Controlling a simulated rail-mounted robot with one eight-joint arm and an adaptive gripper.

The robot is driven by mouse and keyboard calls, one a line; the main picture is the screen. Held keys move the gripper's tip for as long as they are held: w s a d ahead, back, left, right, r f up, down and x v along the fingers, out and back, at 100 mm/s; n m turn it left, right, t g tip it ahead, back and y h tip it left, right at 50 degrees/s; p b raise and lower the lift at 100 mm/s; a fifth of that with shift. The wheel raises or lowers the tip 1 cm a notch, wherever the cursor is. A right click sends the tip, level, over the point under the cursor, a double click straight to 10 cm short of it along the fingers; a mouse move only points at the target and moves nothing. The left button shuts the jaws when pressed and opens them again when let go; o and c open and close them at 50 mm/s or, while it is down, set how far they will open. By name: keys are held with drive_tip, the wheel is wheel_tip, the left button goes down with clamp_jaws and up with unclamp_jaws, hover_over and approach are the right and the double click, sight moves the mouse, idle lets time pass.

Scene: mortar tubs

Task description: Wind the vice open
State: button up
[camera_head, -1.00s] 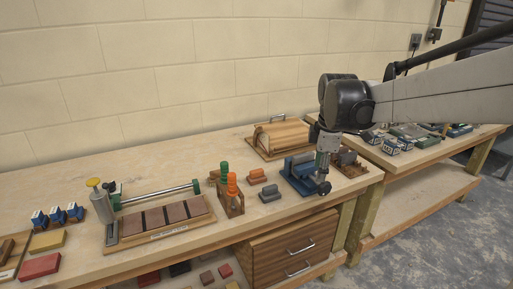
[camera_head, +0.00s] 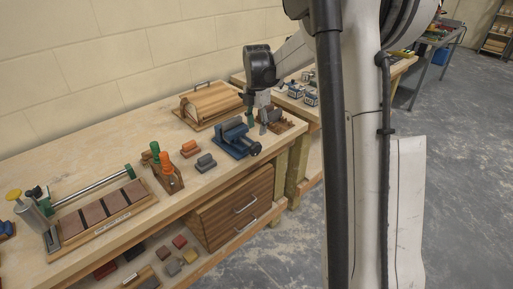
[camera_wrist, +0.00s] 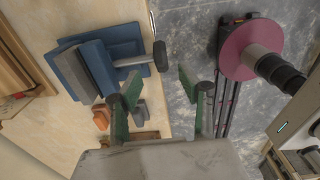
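The blue vice (camera_head: 237,140) stands near the front edge of the workbench, close to its right end. Its dark screw end and handle (camera_head: 256,149) stick out toward the front edge. In the wrist view the vice (camera_wrist: 72,76) is at the upper left, and the handle's dark knob (camera_wrist: 160,56) is right of it, beyond my fingertips. My gripper (camera_wrist: 160,78) is open, its two green fingers spread with nothing between them. In the head view my gripper (camera_head: 257,116) points down beside the vice's right side. Any contact cannot be told.
Grey and orange blocks (camera_head: 205,162) lie left of the vice. A wooden box with a curved lid (camera_head: 207,105) stands behind it. A drawer unit (camera_head: 231,204) is under the bench. Floor (camera_head: 292,250) is clear in front. My arm fills the head view's right side.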

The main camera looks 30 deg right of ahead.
sight(257, 147)
wheel_tip(257, 147, down, 10)
drive_tip(key=shift+r, duration=0.1)
drive_tip(key=shift+c, duration=0.4)
clamp_jaws()
